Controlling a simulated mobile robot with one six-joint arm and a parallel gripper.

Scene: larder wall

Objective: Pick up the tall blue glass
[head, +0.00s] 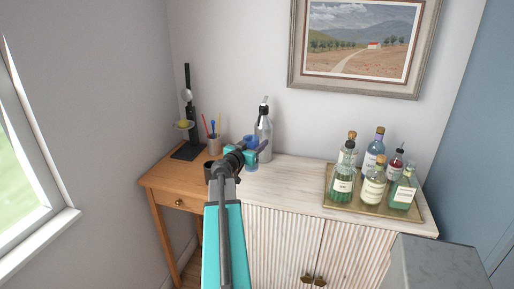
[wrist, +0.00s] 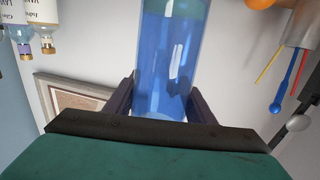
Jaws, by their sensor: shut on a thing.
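The tall blue glass (wrist: 168,60) is see-through and stands between the two fingers of my gripper (wrist: 160,102) in the wrist view. The fingers are shut on its sides. In the head view the glass (head: 250,140) is partly hidden by my gripper (head: 254,153), with its rim showing above and its lower part below. It is near the left end of the whitewashed cabinet (head: 290,172). I cannot tell whether its base touches the cabinet top.
A grey siphon-like bottle (head: 264,128) stands close behind the glass. A holder with coloured sticks (head: 214,144) and a dark stand (head: 187,150) are on the wooden table (head: 160,180) to the left. A gold tray (head: 330,203) with several bottles is at the right; the cabinet top between is clear.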

